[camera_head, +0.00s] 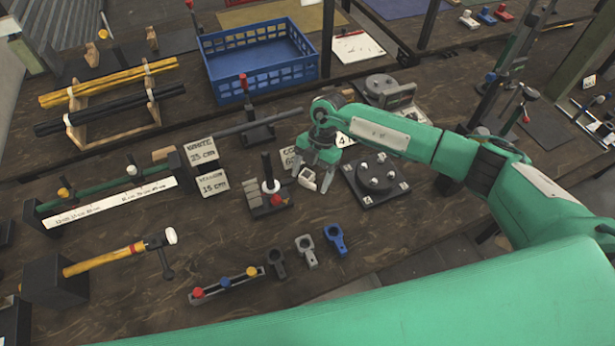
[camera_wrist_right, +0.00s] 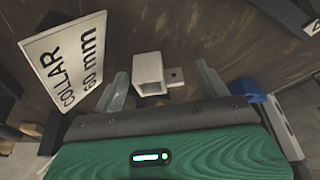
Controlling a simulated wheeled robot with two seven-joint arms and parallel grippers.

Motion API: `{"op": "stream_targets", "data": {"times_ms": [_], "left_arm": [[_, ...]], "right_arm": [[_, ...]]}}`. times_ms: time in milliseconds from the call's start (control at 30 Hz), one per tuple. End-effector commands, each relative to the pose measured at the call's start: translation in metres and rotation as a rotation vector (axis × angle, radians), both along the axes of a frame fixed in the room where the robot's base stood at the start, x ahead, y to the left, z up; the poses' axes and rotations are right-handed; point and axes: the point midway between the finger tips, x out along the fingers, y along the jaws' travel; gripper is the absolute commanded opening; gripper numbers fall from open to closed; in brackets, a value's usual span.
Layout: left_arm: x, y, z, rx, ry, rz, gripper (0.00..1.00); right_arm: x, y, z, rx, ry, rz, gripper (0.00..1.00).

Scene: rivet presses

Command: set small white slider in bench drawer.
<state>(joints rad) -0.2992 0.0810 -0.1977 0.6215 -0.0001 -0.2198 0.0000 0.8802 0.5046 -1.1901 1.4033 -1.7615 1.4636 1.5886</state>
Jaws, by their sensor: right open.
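The small white slider (camera_head: 308,178) looks like a short block with a square hole and a small tab. It sits on the dark bench just below my right gripper (camera_head: 318,168). In the right wrist view the slider (camera_wrist_right: 149,72) lies between the lines of the two fingers, a little beyond them. My right gripper (camera_wrist_right: 163,86) is open, with clear gaps between its fingers and the slider. My left gripper is not in view. I cannot make out a bench drawer in either view.
A round dark fixture (camera_head: 377,177) stands right of the slider, and a post stand (camera_head: 268,187) stands left. A collar sign (camera_wrist_right: 66,58) is close to the gripper. Several collars (camera_head: 307,251) lie in front. A blue crate (camera_head: 260,62) is behind.

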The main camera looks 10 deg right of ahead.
Motion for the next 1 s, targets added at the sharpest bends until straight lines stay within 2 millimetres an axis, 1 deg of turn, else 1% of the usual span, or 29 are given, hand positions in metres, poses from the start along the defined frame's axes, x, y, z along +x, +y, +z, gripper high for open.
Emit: {"op": "stream_targets", "data": {"times_ms": [67, 200, 300, 333, 367, 600, 767, 867, 967, 1000], "left_arm": [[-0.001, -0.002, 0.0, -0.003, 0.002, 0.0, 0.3], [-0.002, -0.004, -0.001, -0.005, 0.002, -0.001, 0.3], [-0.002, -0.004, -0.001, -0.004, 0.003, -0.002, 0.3], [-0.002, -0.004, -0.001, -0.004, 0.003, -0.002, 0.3], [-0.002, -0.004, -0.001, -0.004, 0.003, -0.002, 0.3], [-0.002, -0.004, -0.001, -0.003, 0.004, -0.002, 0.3], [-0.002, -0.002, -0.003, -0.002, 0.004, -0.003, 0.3], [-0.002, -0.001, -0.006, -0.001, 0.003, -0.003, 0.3], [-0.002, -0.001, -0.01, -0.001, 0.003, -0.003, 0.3], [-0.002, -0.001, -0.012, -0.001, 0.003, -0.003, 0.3]], "right_arm": [[0.0, 0.0, 0.0, 0.0, 0.0, 0.0, 0.73], [0.0, 0.0, 0.0, 0.0, 0.0, 0.0, 0.46], [0.0, 0.0, 0.0, 0.0, 0.0, 0.0, 0.28], [0.0, 0.0, 0.0, 0.0, 0.0, 0.0, 0.28], [0.0, 0.0, 0.0, 0.0, 0.0, 0.0, 0.24], [0.0, 0.0, 0.002, 0.001, -0.001, 0.0, 0.24], [0.001, 0.0, 0.011, 0.001, -0.001, 0.0, 0.24], [0.001, 0.0, 0.025, 0.002, -0.002, 0.001, 0.24], [0.002, 0.0, 0.046, 0.002, -0.005, 0.0, 0.24], [0.001, 0.0, 0.057, 0.002, -0.006, 0.001, 0.24]]}}
